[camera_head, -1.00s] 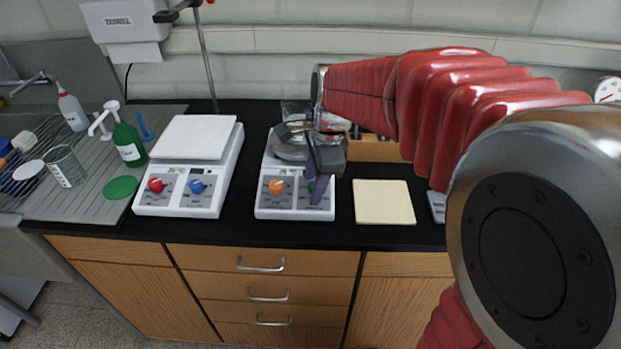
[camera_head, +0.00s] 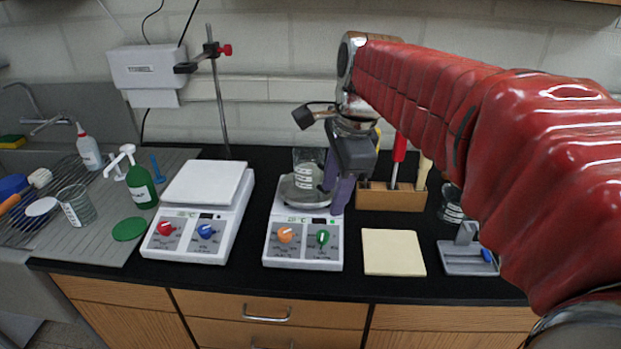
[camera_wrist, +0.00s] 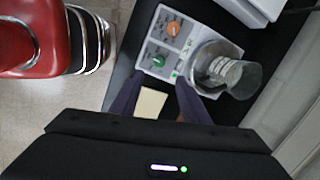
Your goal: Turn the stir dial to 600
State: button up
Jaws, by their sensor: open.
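A white stirrer (camera_head: 303,265) with a round metal top stands mid-bench. Its front has an orange dial (camera_head: 285,235) on the left and a green dial (camera_head: 322,237) on the right; their labels are too small to read. A beaker (camera_head: 308,170) stands on its top. A second white stirrer (camera_head: 192,252) to the left has a square white top, a red dial (camera_head: 166,228) and a blue dial (camera_head: 206,231). My gripper (camera_head: 334,196) has purple fingers, open and empty, above and behind the green dial. In the wrist view the green dial (camera_wrist: 158,60) shows beyond the fingertips, apart from them.
A cream pad (camera_head: 393,252) lies right of the middle stirrer. A wooden tool holder (camera_head: 390,196) stands behind it, and a grey device (camera_head: 466,256) is further right. A stand with a rod (camera_head: 218,100) is at the back. A green bottle (camera_head: 141,183) is near the sink.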

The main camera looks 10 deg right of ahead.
jog(key=shift+s, duration=0.15)
jog(key=s+f+n+t, duration=0.1)
jog(key=s+f+n, duration=0.3)
jog(key=s+n, duration=0.3)
jog(key=s+a+f+n+t+h, duration=0.1)
jog(key=s+f+n+t, duration=0.1)
jog(key=s+f+n, duration=0.3)
jog(key=s+n, duration=0.3)
jog(key=n, duration=0.3)
jog(key=shift+s+a, duration=0.25)
jog(key=shift+c, duration=0.2)
